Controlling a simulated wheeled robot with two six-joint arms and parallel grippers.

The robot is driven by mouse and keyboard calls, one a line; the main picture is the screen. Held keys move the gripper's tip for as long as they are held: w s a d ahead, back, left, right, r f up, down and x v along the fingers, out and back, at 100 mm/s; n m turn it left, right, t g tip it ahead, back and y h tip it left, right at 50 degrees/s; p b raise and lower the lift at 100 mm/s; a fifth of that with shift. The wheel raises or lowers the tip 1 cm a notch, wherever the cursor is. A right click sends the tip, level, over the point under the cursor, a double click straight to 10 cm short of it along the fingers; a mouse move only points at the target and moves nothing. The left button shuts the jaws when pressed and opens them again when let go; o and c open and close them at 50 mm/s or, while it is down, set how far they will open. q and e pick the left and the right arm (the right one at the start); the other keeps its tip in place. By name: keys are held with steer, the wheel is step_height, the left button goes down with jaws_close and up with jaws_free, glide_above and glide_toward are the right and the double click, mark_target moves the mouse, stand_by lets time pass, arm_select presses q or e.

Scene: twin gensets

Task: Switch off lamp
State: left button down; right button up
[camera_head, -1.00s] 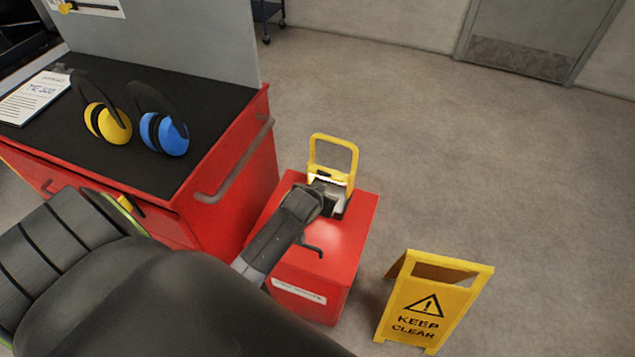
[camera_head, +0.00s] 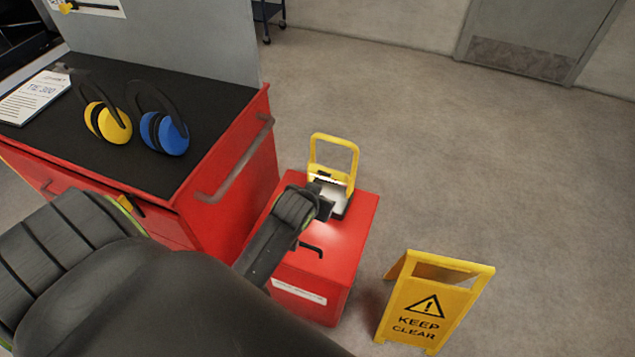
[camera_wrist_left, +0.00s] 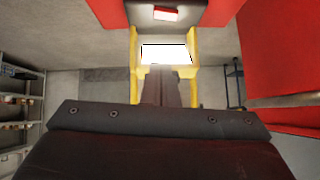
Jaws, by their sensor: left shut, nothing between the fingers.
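The lamp (camera_head: 334,168) is a work light with a yellow frame, standing on a red box. Its panel glows white and light falls on the box top. In the left wrist view the lit panel (camera_wrist_left: 165,53) is bright white inside the yellow frame. A small red switch-like piece (camera_wrist_left: 166,14) shows on a dark part beyond the panel. My left gripper (camera_head: 325,207) is shut and empty, close in front of the lamp; I cannot tell if it touches. Its fingers (camera_wrist_left: 160,88) overlap the panel's edge in the wrist view. My right gripper is not in view.
The red box (camera_head: 340,245) has a dark handle on top. A red cabinet (camera_head: 235,160) with a grey rail stands to its left, bearing yellow (camera_head: 107,122) and blue (camera_head: 165,133) ear defenders. A yellow keep-clear sign (camera_head: 430,305) stands at right. The floor behind is clear.

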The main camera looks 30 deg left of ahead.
arm_select(q)
steer(key=shift+a+r+y+b, duration=0.1)
steer(key=shift+a+y+b, duration=0.3)
steer(key=shift+a+b, duration=0.15)
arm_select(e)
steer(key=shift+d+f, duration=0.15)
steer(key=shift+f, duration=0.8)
arm_select(q)
steer(key=shift+d, duration=0.1)
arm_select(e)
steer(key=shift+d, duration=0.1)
arm_select(q)
steer(key=b+x, duration=0.1)
steer(key=x, duration=0.9)
step_height(320, 180, down, 3)
steer(key=shift+r+b, duration=0.1)
steer(key=shift+b, duration=0.2)
steer(key=shift+s+a+f, duration=0.1)
steer(key=shift+a+f, duration=0.15)
steer(key=shift+f, duration=0.35)
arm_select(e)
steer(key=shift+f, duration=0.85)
